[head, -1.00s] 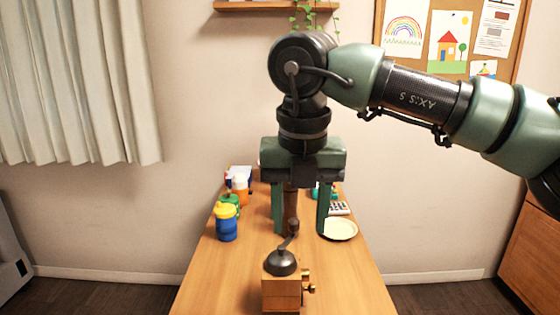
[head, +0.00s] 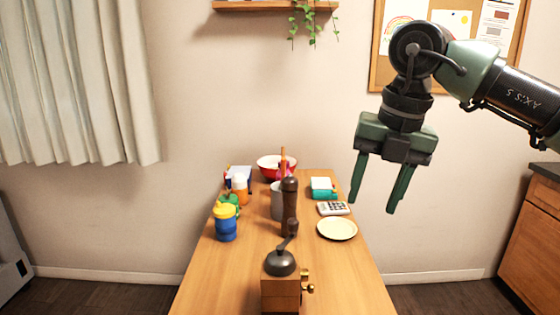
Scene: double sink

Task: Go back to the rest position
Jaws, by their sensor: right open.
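My right gripper (head: 373,205) hangs in the air to the right of the wooden table, its two green fingers pointing down. It is open with nothing between the fingers. My right arm comes in from the right edge of the head view. My left gripper does not show.
The wooden table (head: 228,280) holds a coffee grinder (head: 281,285), a dark pepper mill (head: 290,208), a blue and yellow cup (head: 226,225), a plate (head: 337,229), a calculator (head: 333,208) and a red bowl (head: 268,165). A corkboard (head: 383,75) hangs behind the arm. Floor right of the table is clear.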

